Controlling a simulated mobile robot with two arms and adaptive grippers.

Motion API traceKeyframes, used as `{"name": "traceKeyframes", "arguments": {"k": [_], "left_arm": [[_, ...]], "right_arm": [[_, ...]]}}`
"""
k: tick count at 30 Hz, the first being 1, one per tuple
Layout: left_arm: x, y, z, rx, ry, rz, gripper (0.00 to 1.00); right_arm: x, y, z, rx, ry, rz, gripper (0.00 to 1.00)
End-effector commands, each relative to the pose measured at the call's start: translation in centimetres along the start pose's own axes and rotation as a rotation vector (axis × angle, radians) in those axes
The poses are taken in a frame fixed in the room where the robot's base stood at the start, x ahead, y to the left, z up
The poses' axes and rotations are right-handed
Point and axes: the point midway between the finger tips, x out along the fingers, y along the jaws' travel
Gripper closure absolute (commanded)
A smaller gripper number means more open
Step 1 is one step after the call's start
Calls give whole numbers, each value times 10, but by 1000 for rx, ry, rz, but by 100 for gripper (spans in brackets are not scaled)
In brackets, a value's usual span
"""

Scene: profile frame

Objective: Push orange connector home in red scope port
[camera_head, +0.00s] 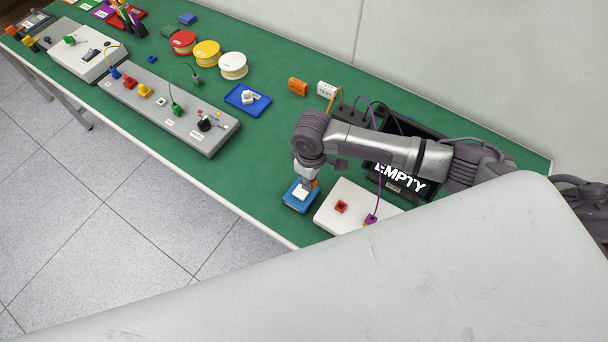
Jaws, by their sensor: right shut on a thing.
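My right gripper (307,182) points down over a small blue tray (291,203) with a white block (300,193) in it, near the table's front edge. A bit of orange (315,182) shows at its fingertips, which I take to be the orange connector; the fingers and arm hide most of it. An orange cable (332,98) drops behind my right arm. The red scope port (341,206) is on top of a white box (331,222), to the right of the gripper and apart from it. A purple plug (371,219) with a purple cable is at the same box. My left gripper is out of view.
A dark screen reading "EMPTY" (400,178) stands behind the white box, partly under my arm. A grey panel (205,140) with several plugs and a knob lies to the left. Spools, a second blue tray (240,104) and small blocks stand farther back. Green table between is clear.

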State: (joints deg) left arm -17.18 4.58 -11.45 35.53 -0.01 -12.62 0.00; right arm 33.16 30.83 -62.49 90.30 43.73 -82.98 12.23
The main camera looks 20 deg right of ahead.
Motion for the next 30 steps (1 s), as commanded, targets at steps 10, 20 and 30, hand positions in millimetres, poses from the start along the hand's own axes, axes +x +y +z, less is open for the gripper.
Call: {"name": "traceKeyframes", "arguments": {"k": [10,20,30], "left_arm": [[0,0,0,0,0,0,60],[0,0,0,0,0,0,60],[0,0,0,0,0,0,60]], "right_arm": [[0,4,21,1,1,0,100],[0,7,40,0,1,0,100],[0,12,61,1,0,0,100]]}}
